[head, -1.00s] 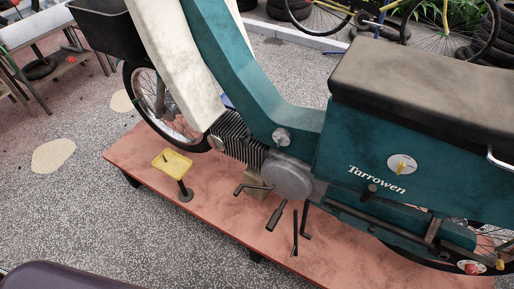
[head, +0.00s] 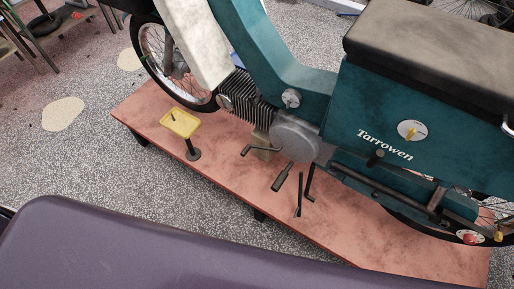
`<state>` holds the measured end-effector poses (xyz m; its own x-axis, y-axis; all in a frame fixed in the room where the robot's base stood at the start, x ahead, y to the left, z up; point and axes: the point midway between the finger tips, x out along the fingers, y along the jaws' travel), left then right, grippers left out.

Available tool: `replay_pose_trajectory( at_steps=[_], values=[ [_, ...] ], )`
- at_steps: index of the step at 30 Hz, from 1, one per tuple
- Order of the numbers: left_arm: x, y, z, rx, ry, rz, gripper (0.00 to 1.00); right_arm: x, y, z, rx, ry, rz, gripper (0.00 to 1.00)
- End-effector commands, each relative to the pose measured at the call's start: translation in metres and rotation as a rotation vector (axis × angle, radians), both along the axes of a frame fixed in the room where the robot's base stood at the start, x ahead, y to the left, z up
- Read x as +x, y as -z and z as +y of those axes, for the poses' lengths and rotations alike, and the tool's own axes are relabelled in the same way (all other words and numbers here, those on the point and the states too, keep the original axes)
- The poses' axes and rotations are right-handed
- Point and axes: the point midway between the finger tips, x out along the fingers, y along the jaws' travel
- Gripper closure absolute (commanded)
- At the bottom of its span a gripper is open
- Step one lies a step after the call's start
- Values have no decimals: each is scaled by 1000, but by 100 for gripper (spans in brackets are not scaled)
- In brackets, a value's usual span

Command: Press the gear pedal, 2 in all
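A teal moped (head: 430,120) marked "Tarrowen" stands on a low reddish platform (head: 330,238). Below its round grey engine cover (head: 295,137) are several dark levers. One bent lever (head: 258,149) points left from the engine. A pedal with a dark block end (head: 281,179) hangs below the cover. Two thin dark rods (head: 299,195) stand just right of it. I cannot tell for certain which of these is the gear pedal. Neither of my grippers is in view.
A small yellow tray (head: 180,123) on a post stands on the platform's left part. Speckled floor lies in front, partly covered by a large purple-grey shape (head: 170,250) at the bottom. A workbench leg area (head: 45,35) is at the upper left.

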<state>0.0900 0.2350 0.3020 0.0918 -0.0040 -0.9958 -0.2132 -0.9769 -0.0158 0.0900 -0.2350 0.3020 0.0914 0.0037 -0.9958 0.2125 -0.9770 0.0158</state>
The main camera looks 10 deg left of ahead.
Motion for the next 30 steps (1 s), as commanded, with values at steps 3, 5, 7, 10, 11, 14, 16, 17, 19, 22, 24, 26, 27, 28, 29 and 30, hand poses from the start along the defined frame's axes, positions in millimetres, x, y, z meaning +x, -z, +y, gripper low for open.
replay_pose_trajectory(
  at_steps=[3, 5, 7, 10, 11, 14, 16, 17, 19, 22, 24, 26, 27, 28, 29, 30],
  values=[
    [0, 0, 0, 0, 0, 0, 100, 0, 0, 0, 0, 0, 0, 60],
    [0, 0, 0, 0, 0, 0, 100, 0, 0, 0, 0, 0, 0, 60],
    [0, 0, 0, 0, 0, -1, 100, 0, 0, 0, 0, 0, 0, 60],
    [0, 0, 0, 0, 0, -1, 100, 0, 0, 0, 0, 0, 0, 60],
    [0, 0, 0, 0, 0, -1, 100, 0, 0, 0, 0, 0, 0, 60],
    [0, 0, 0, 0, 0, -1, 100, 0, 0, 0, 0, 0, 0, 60],
    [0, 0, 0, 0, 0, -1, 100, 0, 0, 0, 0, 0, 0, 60],
    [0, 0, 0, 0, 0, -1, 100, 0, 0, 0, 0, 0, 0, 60],
    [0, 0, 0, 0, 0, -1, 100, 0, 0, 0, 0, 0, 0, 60],
    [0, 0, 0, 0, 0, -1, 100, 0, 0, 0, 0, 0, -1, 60],
    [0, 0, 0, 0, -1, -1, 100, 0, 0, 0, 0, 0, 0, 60],
    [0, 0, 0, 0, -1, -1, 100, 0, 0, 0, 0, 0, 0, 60],
    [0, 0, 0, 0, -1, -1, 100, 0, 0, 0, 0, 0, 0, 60],
    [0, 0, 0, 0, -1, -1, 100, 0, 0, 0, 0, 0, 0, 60],
    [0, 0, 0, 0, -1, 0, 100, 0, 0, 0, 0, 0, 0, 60],
    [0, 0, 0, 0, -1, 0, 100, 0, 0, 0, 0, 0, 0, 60]
  ],
)
